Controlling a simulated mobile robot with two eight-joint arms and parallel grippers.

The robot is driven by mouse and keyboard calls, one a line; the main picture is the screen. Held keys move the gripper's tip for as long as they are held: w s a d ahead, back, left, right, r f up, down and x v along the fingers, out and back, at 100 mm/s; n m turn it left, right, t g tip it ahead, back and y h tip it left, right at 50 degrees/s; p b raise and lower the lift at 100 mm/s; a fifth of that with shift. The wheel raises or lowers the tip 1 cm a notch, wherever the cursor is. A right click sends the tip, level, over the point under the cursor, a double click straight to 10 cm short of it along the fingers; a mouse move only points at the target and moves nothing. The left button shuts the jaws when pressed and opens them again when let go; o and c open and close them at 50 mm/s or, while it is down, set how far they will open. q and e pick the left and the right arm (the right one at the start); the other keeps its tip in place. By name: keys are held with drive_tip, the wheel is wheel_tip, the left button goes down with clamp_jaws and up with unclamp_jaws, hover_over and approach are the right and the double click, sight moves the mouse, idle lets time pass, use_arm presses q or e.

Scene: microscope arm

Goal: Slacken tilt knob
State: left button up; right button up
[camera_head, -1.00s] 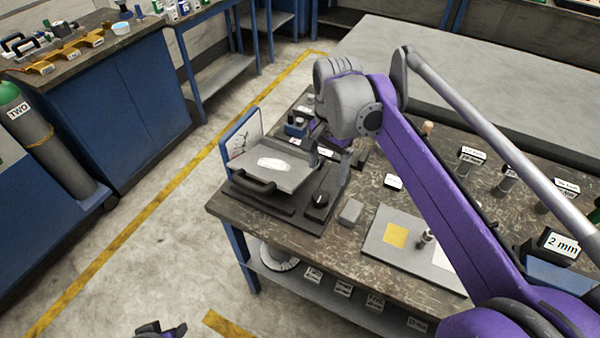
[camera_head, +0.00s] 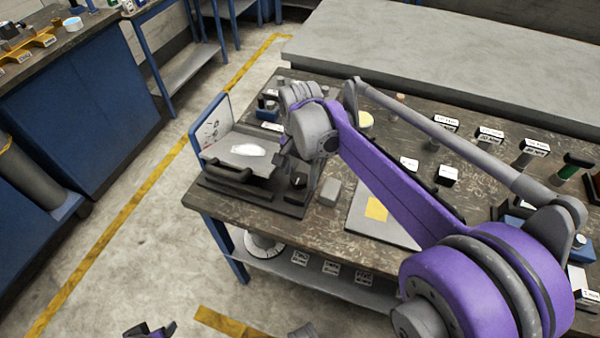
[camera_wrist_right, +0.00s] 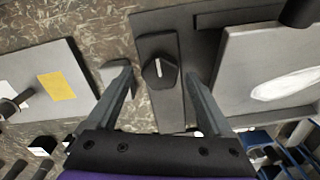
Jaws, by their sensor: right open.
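A black knob with a white line on top (camera_head: 297,181) sits on a dark plate at the right side of a flat dark device (camera_head: 250,194) on the bench. The knob (camera_wrist_right: 160,73) lies between the fingers of my right gripper (camera_wrist_right: 160,82) in the right wrist view. These fingers are open, one on each side, with gaps to the knob. In the head view my right gripper (camera_head: 284,158) hangs above the device, partly hidden by its own wrist. A small part of my left gripper (camera_head: 150,331) shows at the bottom edge; its jaws are unclear.
A grey plate (camera_head: 222,150) with a white oval patch and dark handle is beside the knob. A small grey block (camera_head: 330,192) and a pale board with a yellow square (camera_head: 376,209) lie to the right. Several labelled items stand further back.

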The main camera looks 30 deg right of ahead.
clamp_jaws()
idle(0.4)
drive_tip(key=n+p, duration=0.1)
drive_tip(key=n, duration=0.2)
drive_tip(key=shift+w+n, duration=0.1)
drive_tip(key=shift+n, duration=0.3)
drive_tip(key=n+p, duration=0.1)
drive_tip(key=n, duration=0.2)
drive_tip(key=shift+a+n, duration=0.1)
drive_tip(key=shift+n, duration=0.2)
drive_tip(key=n, duration=0.4)
drive_tip(key=shift+a+p, duration=0.1)
drive_tip(key=shift+p, duration=0.3)
drive_tip(key=shift+n, duration=2.1)
